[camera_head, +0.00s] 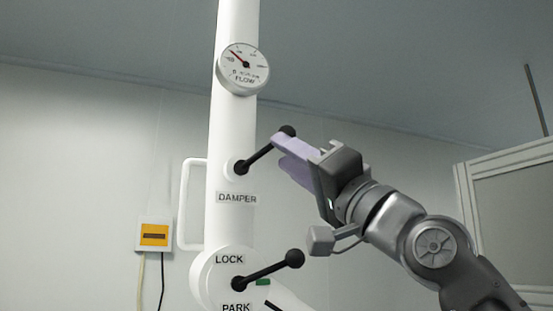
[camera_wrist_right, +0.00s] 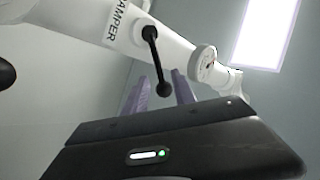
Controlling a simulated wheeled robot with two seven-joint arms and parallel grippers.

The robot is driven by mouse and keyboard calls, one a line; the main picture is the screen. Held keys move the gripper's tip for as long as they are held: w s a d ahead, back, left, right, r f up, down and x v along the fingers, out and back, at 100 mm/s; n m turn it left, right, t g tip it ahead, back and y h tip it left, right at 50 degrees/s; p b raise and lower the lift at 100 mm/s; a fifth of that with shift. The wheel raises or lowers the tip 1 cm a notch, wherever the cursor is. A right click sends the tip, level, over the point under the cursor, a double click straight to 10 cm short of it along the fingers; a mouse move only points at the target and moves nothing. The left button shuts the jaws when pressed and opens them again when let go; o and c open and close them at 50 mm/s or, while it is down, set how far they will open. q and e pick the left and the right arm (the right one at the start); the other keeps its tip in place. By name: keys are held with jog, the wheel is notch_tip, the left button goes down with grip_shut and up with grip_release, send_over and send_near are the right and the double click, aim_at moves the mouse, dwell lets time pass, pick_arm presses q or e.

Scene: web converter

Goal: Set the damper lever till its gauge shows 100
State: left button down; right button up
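The damper lever (camera_head: 262,154) is a black rod with a ball knob, pivoting on the white column above the DAMPER label (camera_head: 237,198). It tilts up to the right. The round FLOW gauge (camera_head: 243,69) sits higher on the column; its needle points to the upper left, and its numbers are too small to read surely. My right gripper (camera_head: 290,158) has purple fingers close by the knob. In the right wrist view, the lever (camera_wrist_right: 155,60) reaches toward the gap between the open fingers (camera_wrist_right: 161,88), with space beside the knob; contact is not visible. My left gripper is out of view.
A second black lever (camera_head: 268,270) sits below, between the LOCK and PARK labels. A white handle (camera_head: 184,205) sticks out left of the column. A yellow-fronted box (camera_head: 154,234) is on the wall. A framed panel (camera_head: 510,190) stands at right.

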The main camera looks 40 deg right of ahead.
jog(key=b+v, duration=0.1)
jog(key=v, duration=0.2)
jog(key=shift+s, duration=0.1)
dwell(0.5)
